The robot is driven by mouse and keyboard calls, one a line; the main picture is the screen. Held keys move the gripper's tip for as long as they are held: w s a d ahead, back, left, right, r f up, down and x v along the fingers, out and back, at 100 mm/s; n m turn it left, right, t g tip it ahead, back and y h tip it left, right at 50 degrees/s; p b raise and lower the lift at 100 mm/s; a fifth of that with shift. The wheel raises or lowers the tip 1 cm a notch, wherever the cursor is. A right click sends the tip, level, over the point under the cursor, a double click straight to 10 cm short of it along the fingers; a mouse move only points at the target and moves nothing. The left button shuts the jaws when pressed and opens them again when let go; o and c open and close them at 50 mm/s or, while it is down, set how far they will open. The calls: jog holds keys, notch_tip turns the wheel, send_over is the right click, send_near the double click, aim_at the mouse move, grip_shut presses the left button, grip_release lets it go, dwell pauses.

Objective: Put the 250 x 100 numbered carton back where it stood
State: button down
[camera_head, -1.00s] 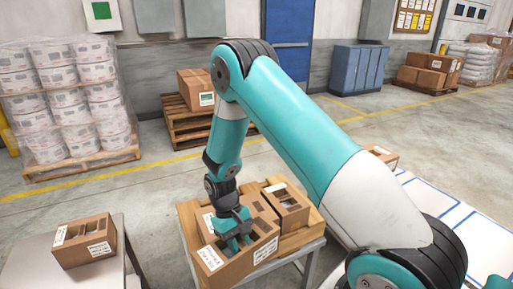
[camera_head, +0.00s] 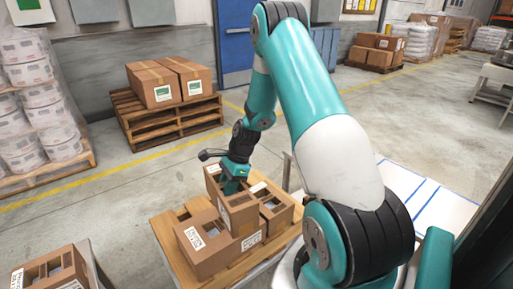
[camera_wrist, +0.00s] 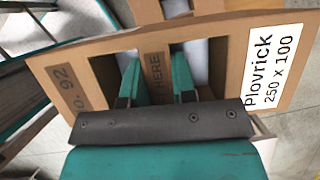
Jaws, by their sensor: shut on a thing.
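My gripper (camera_wrist: 157,95) is shut on the middle strip of a brown carton (camera_wrist: 215,85), its fingers reaching into the two openings. The label (camera_wrist: 275,68) reads "Plovrick 250 x 100", and "No. 92" is printed at the other end. In the head view this carton (camera_head: 238,217) hangs below my gripper (camera_head: 234,181), among other cartons over a wooden board (camera_head: 168,233). It looks raised above them; its underside is hidden. One carton (camera_head: 205,258) sits in front of it to the left, another (camera_head: 277,221) to the right.
Another open-topped carton (camera_head: 62,268) sits at lower left on a grey table (camera_head: 99,277). A pallet (camera_head: 160,122) with two cartons stands behind on the floor. A white surface with blue lines (camera_head: 405,195) lies to the right. Wrapped white tubs (camera_head: 45,90) stand at far left.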

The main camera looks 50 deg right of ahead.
jog(key=s+d+r+m+t+h, duration=0.1)
jog(key=d+r+m+h, duration=0.1)
jog(key=d+m, duration=0.4)
jog(key=d+r+m+t+h+b, duration=0.1)
jog(key=d+m+h, duration=0.2)
jog(key=d+m, duration=0.3)
jog(key=shift+s+r+m+t, duration=0.3)
jog(key=shift+s+r+m, duration=0.1)
jog(key=shift+m, duration=1.7)
jog(key=shift+d+f+b, duration=0.1)
jog(key=shift+f+b, duration=0.1)
jog(key=shift+b, duration=0.15)
jog(key=shift+w+f+b, duration=0.1)
jog(key=shift+f+b, duration=0.4)
jog(key=shift+f, duration=0.2)
notch_tip(320, 180, down, 12)
jog(key=b, duration=0.7)
jog(key=shift+r+b, duration=0.25)
jog(key=shift+b, duration=0.05)
jog(key=shift+f, duration=0.3)
